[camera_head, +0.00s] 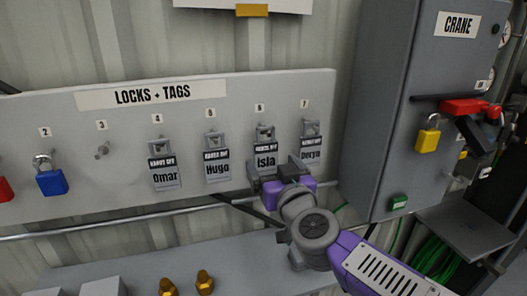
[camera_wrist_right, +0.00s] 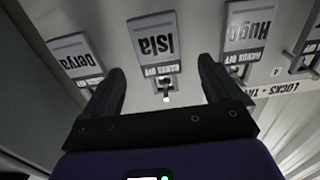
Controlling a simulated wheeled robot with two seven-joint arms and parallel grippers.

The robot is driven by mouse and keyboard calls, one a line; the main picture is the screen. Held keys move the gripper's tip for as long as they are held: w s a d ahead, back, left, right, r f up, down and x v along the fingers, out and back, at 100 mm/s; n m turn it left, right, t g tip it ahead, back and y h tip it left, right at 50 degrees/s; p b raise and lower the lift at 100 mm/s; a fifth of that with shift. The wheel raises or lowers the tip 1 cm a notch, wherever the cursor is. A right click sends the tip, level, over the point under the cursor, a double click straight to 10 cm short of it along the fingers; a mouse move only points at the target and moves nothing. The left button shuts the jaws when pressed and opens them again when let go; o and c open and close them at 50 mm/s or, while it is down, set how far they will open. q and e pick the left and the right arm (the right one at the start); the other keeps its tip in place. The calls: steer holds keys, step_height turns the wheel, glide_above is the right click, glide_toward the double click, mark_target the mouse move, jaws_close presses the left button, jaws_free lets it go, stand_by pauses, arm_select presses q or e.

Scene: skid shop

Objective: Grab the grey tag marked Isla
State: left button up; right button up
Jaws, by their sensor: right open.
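The grey tag marked Isla (camera_head: 265,160) hangs from a peg under number 6 on the grey board, between the Hugo tag (camera_head: 217,168) and the Derya tag (camera_head: 310,150). My right gripper (camera_head: 279,168) is open and empty, just in front of the lower part of the Isla tag and to its right. In the right wrist view the Isla tag (camera_wrist_right: 158,42) appears upside down, centred between the two spread fingers (camera_wrist_right: 163,82). I cannot tell whether a finger touches it. My left gripper is not in view.
The Locks + Tags board (camera_head: 60,125) also holds an Omar tag (camera_head: 165,176), a blue padlock (camera_head: 51,181) and part of a red lock. A grey crane cabinet (camera_head: 385,110) stands close on the right. A rail (camera_head: 120,228) and a bench (camera_head: 235,262) with brass pieces are below.

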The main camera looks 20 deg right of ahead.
mark_target(267, 148)
steer(key=shift+w, duration=3.2)
steer(key=c, duration=1)
steer(key=shift+c, duration=0.2)
steer(key=shift+r, duration=0.1)
steer(key=shift+r+p, duration=0.65)
steer(key=shift+r, duration=0.05)
steer(key=shift+s+r, duration=0.15)
steer(key=shift+s, duration=0.25)
steer(key=s+p, duration=0.2)
steer(key=s, duration=1.5)
steer(key=shift+s+d, duration=0.15)
steer(key=shift+d, duration=0.15)
